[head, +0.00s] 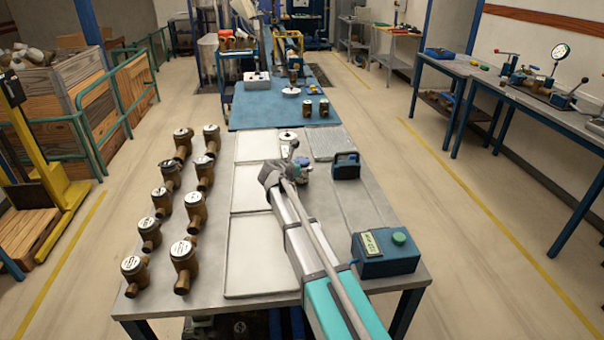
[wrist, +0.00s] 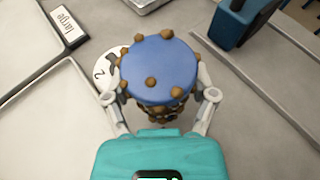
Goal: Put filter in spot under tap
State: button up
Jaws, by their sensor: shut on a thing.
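My gripper (wrist: 160,82) is shut on a round thing with a flat blue top and brown knobs around its rim, which I take to be the filter (wrist: 158,70). One finger is on each side of it. In the head view my gripper (head: 290,170) is over the middle of the near bench, and only a bit of blue from the held thing shows beside it. A white round mark with a "2" (wrist: 103,70) lies on the bench, partly hidden behind the held thing. I cannot make out a tap for certain.
A dark blue block with a handle (head: 346,166) stands close to the right of my gripper. Several brass meters (head: 184,262) line the left. A blue box with a green button (head: 385,252) is front right. Pale trays (head: 262,255) lie flat between. A "large" label (wrist: 62,27) is at the left.

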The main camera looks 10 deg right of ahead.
jog(key=shift+f, duration=0.4)
jog(key=o, duration=1.1)
jog(key=shift+r, duration=0.1)
jog(key=shift+o, duration=0.2)
jog(key=shift+r, duration=0.15)
jog(key=p+v, duration=0.4)
jog(key=v, duration=0.6)
jog(key=shift+s+r, duration=0.2)
jog(key=shift+v, duration=0.8)
jog(key=shift+a+f, duration=0.1)
